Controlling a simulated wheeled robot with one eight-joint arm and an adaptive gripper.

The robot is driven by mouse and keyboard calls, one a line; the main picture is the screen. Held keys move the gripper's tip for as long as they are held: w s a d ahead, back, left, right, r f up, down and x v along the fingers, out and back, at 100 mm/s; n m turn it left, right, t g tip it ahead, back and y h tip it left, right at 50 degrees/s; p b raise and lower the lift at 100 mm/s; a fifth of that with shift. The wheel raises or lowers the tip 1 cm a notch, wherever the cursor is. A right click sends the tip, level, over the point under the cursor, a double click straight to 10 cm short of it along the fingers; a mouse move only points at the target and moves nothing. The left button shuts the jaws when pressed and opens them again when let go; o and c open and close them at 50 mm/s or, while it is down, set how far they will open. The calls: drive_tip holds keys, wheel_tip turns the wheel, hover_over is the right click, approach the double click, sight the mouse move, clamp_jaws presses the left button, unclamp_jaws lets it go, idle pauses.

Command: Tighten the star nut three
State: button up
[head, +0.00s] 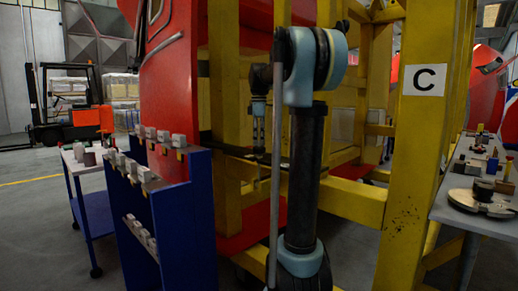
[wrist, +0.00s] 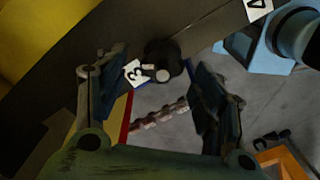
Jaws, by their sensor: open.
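The star nut three (wrist: 165,62) is a dark round knob on a dark bar in the wrist view. A white label with a 3 (wrist: 136,72) sits beside it. My gripper (wrist: 155,78) is open, with one finger on each side of the nut's place in the picture. I see no clear contact between the fingers and the nut. In the head view my gripper (head: 258,133) points down over the dark bar (head: 236,150) by the yellow frame. The nut itself cannot be made out there.
A label with a 4 (wrist: 258,8) is farther along the bar. The yellow frame (head: 410,150) and red nosecone (head: 167,80) are close around my arm. A blue rack (head: 180,225) stands left and a grey table (head: 470,220) right. Open floor shows at far left.

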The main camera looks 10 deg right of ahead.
sight(259, 146)
drive_tip(key=shift+f, duration=1.75)
drive_tip(key=shift+c, duration=0.2)
drive_tip(key=c, duration=1)
